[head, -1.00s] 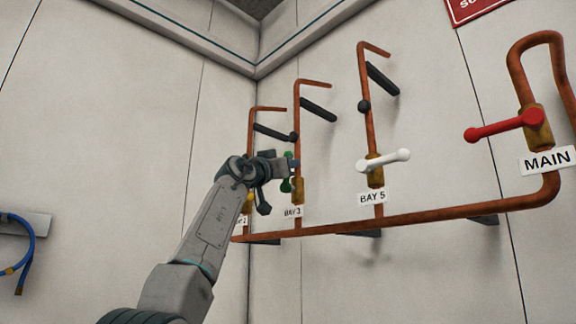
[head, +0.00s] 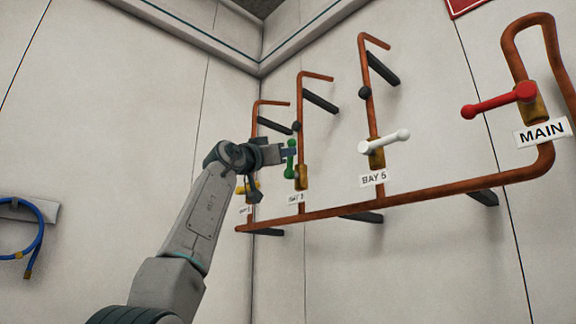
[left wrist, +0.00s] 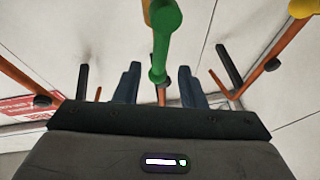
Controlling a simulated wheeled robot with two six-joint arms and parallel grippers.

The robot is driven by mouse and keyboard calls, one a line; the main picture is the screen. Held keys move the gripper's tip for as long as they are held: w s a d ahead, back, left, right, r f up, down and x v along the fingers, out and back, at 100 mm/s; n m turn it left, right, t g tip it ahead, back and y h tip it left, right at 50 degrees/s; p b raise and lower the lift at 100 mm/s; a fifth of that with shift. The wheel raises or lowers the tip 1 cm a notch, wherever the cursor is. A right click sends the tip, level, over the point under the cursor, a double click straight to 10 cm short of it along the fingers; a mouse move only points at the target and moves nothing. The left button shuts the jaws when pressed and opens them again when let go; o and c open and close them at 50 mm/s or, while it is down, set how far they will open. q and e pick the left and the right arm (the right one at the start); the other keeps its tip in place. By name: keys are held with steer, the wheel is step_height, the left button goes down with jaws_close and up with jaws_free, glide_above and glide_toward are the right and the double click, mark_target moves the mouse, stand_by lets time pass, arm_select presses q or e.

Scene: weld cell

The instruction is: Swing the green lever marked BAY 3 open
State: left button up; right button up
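The green lever (head: 291,160) stands about upright on the brass valve (head: 301,177) above the BAY 3 label (head: 296,199), which is partly legible. My left gripper (head: 287,153) is at the lever's upper part in the head view and hides some of it. In the left wrist view the green lever (left wrist: 164,42) comes down from the top, its rounded end between the two dark fingers of the left gripper (left wrist: 159,86). The fingers are apart, with a gap showing on each side of the lever. My right gripper is in neither view.
The white BAY 5 lever (head: 385,142) and the red MAIN lever (head: 498,100) are to the right. A yellow lever (head: 250,186) is partly behind my left wrist. Copper pipes (head: 400,196) and black brackets run along the wall. A blue hose (head: 37,235) hangs far left.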

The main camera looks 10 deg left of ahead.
arm_select(q)
steer(key=b+v, duration=0.4)
steer(key=v, duration=0.2)
steer(key=shift+s+b, duration=0.2)
steer(key=shift+b, duration=0.15)
steer(key=shift+c, duration=0.3)
